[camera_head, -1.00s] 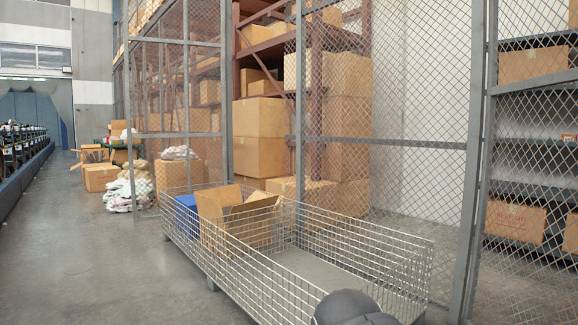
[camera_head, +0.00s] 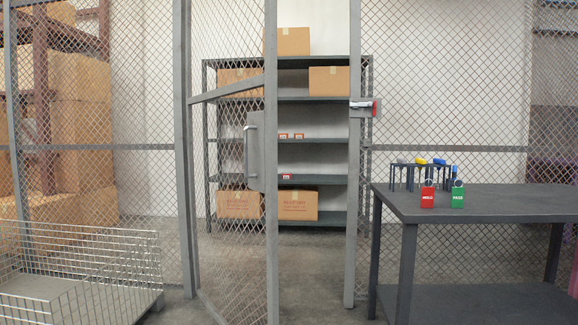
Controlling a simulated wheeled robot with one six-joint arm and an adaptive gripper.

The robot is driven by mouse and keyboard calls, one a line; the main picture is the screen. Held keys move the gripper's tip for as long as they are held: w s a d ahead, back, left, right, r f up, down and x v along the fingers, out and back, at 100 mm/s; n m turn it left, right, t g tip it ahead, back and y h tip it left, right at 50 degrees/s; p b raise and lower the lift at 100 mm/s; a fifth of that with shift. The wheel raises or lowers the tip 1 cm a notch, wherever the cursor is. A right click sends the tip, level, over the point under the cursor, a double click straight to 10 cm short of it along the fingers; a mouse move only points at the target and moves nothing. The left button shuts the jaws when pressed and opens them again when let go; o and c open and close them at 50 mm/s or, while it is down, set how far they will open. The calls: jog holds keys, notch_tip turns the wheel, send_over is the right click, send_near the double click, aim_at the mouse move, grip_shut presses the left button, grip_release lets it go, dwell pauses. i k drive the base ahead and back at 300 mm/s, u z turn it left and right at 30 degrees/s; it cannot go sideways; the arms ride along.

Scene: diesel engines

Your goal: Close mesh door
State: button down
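The mesh door (camera_head: 232,215) stands ajar in the mesh fence in the middle of the view. It is hinged at the left post (camera_head: 184,150) and swung toward me. Its free edge (camera_head: 271,160) is apart from the right post (camera_head: 354,180), with a gap between them. A grey plate with a vertical handle (camera_head: 252,150) is on the door near its free edge. My gripper is not in view.
A wire basket (camera_head: 85,265) stands at the lower left, near the hinge post. A dark table (camera_head: 480,203) with red and green padlock tags (camera_head: 428,198) stands at the right. Shelving with boxes (camera_head: 297,205) stands behind the fence. Some floor shows before the doorway.

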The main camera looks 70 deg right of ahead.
aim_at(260, 132)
jog(key=z, duration=0.65)
jog(key=i, duration=0.4)
jog(key=z, duration=0.3)
